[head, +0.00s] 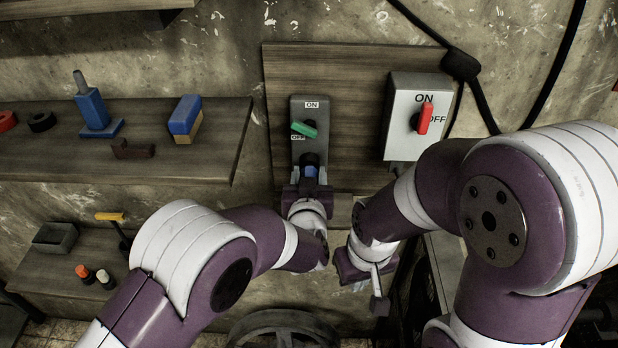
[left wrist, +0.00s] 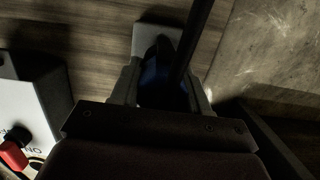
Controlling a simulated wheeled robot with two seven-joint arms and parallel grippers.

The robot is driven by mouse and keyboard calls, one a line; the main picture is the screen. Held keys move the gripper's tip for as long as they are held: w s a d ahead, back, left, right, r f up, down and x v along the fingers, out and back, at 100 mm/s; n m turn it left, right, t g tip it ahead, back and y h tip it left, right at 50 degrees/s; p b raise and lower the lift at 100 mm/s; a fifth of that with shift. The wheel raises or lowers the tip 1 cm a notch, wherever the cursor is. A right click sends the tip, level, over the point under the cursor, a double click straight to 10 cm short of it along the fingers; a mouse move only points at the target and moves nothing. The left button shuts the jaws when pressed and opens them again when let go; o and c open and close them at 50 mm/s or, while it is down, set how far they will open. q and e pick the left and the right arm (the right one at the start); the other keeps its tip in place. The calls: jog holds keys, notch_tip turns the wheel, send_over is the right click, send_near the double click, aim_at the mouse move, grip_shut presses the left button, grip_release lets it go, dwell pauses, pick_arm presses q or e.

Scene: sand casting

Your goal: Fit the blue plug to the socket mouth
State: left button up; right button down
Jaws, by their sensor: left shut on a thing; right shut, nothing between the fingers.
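The blue plug (head: 311,172) is between the fingers of my left gripper (head: 309,179), which is shut on it. The plug also shows in the left wrist view (left wrist: 158,88), in shadow, with a dark cable (left wrist: 192,45) crossing in front of it. The dark grey socket box (head: 298,108) is on the wooden board and has a green lever (head: 304,129). Its dark socket mouth (head: 310,158) is at the lower end, directly above the plug. I cannot tell whether the plug is inside the mouth or only against it. My right gripper (head: 378,292) is shut and empty, lower right.
A pale switch box (head: 398,104) with a red lever (head: 425,118) is right of the socket box. A lower shelf (head: 55,277) holds a grey tray and small items. A wheel (head: 285,320) is below.

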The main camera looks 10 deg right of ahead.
pick_arm(q)
jog(key=shift+r, duration=0.1)
dwell(0.4)
jog(key=shift+s+a, duration=0.1)
jog(key=shift+s, duration=0.2)
jog(key=shift+s+a, duration=0.15)
jog(key=shift+s, duration=0.5)
jog(key=shift+w, duration=0.15)
jog(key=shift+b+x, duration=0.45)
jog(key=shift+x, duration=0.4)
dwell(1.5)
